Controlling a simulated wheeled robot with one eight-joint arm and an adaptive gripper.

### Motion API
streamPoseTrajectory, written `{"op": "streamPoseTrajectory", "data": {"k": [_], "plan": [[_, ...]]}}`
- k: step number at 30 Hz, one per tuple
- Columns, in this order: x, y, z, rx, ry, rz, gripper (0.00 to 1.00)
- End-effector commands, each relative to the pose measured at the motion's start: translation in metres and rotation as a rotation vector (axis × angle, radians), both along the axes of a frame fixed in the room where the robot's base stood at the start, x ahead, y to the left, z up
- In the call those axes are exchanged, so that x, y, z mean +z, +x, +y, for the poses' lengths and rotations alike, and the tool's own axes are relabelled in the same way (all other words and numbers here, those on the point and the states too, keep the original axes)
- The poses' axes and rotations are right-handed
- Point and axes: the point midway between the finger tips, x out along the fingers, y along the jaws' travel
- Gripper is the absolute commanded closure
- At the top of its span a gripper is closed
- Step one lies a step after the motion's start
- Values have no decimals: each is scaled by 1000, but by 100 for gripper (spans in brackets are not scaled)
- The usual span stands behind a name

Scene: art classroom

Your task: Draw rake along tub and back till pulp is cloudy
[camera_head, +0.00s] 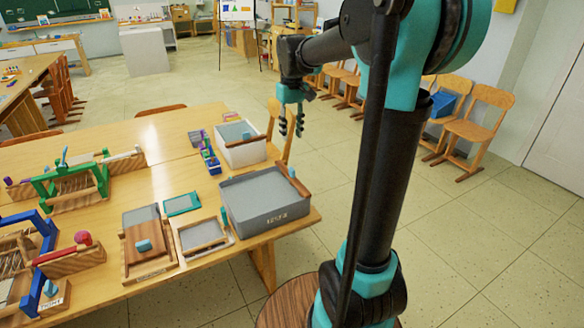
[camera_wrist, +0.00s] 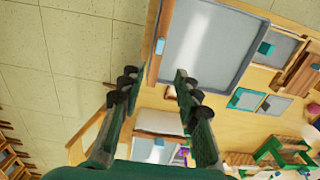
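A large grey tub (camera_head: 268,218) stands near the right end of the table, filled almost to the rim with flat grey pulp (camera_head: 260,190). A brown wooden bar (camera_head: 292,179), seemingly the rake, lies along the tub's right rim. In the wrist view the pulp (camera_wrist: 205,35) is at the top, with the wooden bar (camera_wrist: 153,45) at its left edge and a small light-blue piece on it. My gripper (camera_head: 292,119) hangs in the air beyond the grey tub, fingers apart and empty. Its fingers also show in the wrist view (camera_wrist: 155,85), clear of the bar.
A smaller white tub (camera_head: 243,153) stands behind the grey one, also with a wooden bar on its right rim. A framed screen (camera_head: 203,234), a wooden press (camera_head: 146,245) and a green frame (camera_head: 70,187) crowd the table. A chair stands behind; the floor at right is open.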

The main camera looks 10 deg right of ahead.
Motion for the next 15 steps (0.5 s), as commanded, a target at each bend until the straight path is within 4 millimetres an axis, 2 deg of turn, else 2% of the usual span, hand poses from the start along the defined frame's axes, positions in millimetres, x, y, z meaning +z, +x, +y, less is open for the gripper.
{"op": "streamPoseTrajectory", "data": {"k": [3,15], "plan": [[-25,1,0,0,0,0,67],[-102,1,0,-1,0,-1,67]]}}
